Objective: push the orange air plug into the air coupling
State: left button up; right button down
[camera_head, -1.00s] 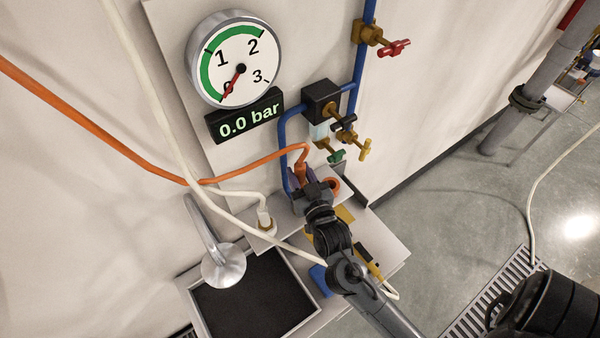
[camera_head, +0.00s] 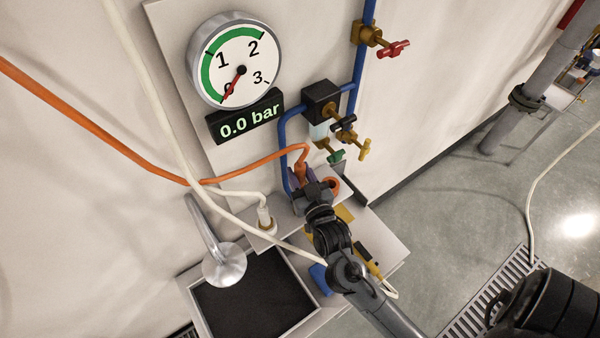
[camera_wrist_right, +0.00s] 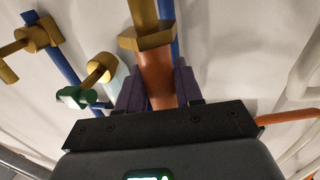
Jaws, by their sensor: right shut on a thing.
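The orange air plug (camera_head: 302,169) is at the end of an orange hose, low on the wall panel. My right gripper (camera_head: 299,178) is shut on it. In the right wrist view the orange plug (camera_wrist_right: 157,78) sits between the two purple finger pads of my gripper (camera_wrist_right: 158,88). The brass air coupling (camera_wrist_right: 147,36), with a hex collar, lines up with the plug's far end, and the two look to meet there. How deep the plug sits cannot be told. In the head view the coupling is not clearly visible near my gripper. My left gripper is not in view.
The orange hose (camera_head: 239,176) crosses from the left. A pale hose (camera_head: 158,112) hangs nearby. A gauge (camera_head: 236,62) and a 0.0 bar display (camera_head: 246,117) are above. Green (camera_head: 336,157) and yellow (camera_head: 365,149) valve handles are close right of the plug. A dark-bottomed basin (camera_head: 255,293) is below.

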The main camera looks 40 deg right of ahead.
aim_at(302, 186)
jog(key=shift+f, duration=0.4)
jog(key=shift+f+b, duration=0.6)
jog(key=shift+f+b, duration=0.5)
jog(key=shift+f, duration=0.45)
jog(key=shift+f+b, duration=0.45)
jog(key=shift+f, duration=0.35)
jog(key=shift+f+b, duration=0.45)
jog(key=shift+f, duration=0.4)
jog(key=shift+f+b, duration=0.5)
jog(key=shift+f, duration=0.45)
jog(key=shift+f, duration=0.45)
jog(key=c, duration=0.7)
grip_release()
jog(key=shift+o, duration=0.2)
